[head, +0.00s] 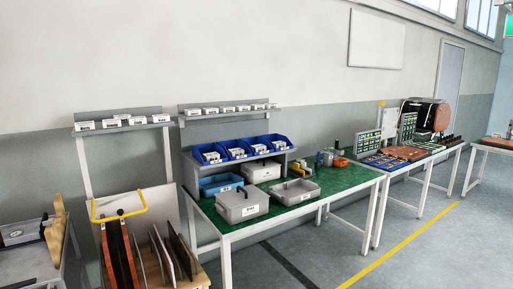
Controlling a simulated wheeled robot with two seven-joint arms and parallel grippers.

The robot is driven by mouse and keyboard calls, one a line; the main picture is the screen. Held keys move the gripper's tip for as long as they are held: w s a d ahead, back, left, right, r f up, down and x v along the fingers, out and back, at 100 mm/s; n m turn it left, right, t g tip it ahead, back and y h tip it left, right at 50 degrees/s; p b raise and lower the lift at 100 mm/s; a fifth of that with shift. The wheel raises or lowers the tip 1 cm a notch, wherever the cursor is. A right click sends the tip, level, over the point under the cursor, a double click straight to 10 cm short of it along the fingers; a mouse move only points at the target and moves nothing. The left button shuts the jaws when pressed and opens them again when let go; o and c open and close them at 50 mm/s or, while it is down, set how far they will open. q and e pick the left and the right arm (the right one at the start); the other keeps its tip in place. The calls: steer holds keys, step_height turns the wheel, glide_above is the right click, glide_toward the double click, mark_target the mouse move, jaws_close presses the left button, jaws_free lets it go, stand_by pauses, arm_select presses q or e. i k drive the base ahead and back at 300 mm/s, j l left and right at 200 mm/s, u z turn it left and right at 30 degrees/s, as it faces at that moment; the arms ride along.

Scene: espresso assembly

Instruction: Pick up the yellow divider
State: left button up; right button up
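No thing in the head view is clearly readable as the yellow divider. A small yellow object (295,169) sits among the boxes on the green-topped table (322,189), too small to make out. I cannot tell whether either of these is the divider. Neither of my grippers shows in this view.
Two grey lidded bins (242,206) (294,192) stand at the green table's front edge. Blue bins (237,150) line a shelf above. Another bench with panels (397,153) stands to the right. The grey floor (400,260) in front is open, with a yellow line (400,246).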

mark_target(296, 166)
steer(key=i+l, duration=0.1)
steer(key=i, duration=0.5)
steer(key=i+l+z, duration=0.1)
steer(key=i, duration=0.55)
